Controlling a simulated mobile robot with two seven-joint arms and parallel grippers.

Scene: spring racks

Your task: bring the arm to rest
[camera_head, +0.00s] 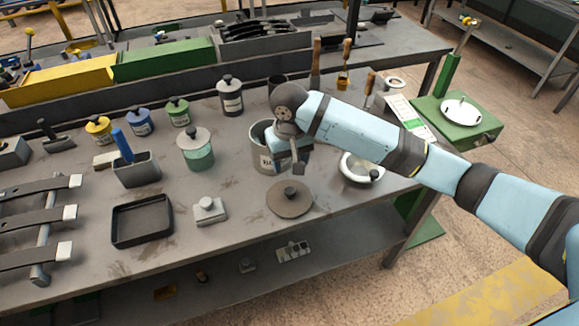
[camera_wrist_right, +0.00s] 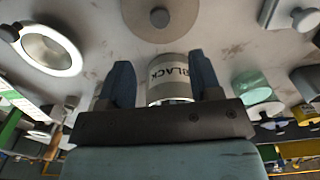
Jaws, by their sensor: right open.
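My right arm reaches in from the right in the head view. Its gripper (camera_head: 292,165) hangs over the bench beside a grey open-topped can (camera_head: 261,153). In the right wrist view the gripper's two dark fingers (camera_wrist_right: 163,78) stand apart. The can, labelled BLACK (camera_wrist_right: 171,74), shows between and beyond them. I cannot tell whether the fingers touch it. A round grey-brown lid with a dark knob (camera_head: 290,199) lies flat on the bench in front of the can; it also shows in the wrist view (camera_wrist_right: 158,14). My left gripper is not in view.
A white-rimmed bowl (camera_head: 361,170) sits under my right forearm. A green-filled jar (camera_head: 196,151), a black tray (camera_head: 142,221) and a small pale block with a knob (camera_head: 209,211) stand to the left. Upright wooden-handled tools (camera_head: 345,62) stand behind the arm.

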